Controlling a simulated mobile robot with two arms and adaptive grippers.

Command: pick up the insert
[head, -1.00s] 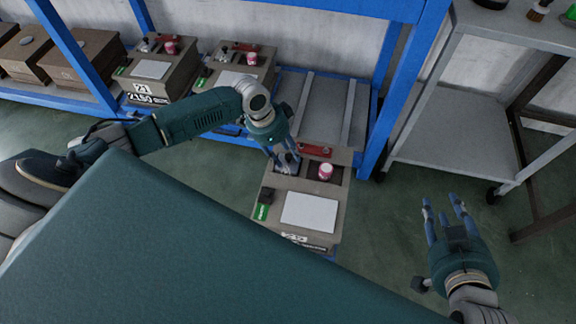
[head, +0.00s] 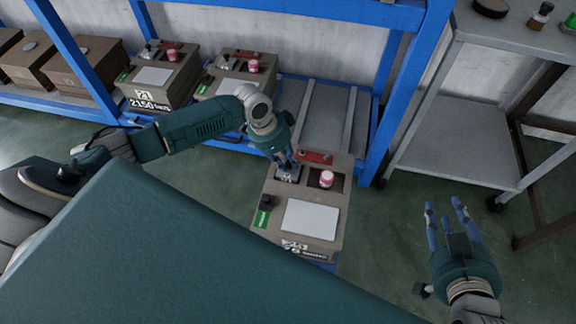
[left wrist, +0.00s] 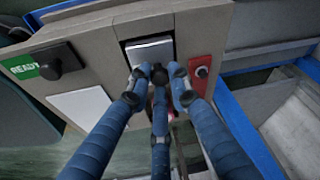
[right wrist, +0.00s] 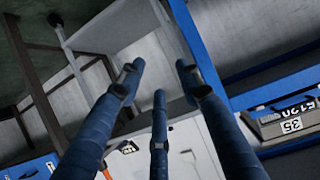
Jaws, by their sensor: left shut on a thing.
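The insert is a silver-grey metal piece that shows in the left wrist view (left wrist: 150,48) in front of my left fingers, at a dark recess of the beige box (head: 275,225). In the head view the insert (head: 288,175) sits below my left gripper (head: 290,163), partly covered by the fingers. My left gripper (left wrist: 159,75) is shut on the insert. I cannot tell whether the insert is clear of the recess. My right gripper (head: 446,208) is empty with its fingers apart, to the right of the box; the right wrist view shows the fingers spread (right wrist: 158,80).
The box also carries a pink-and-white jar (head: 326,179), a red panel (head: 315,157), a white plate (head: 310,216) and a green READY label (head: 262,218). Blue racking (head: 375,130) with similar boxes stands behind. A grey cart (head: 460,150) is at the right.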

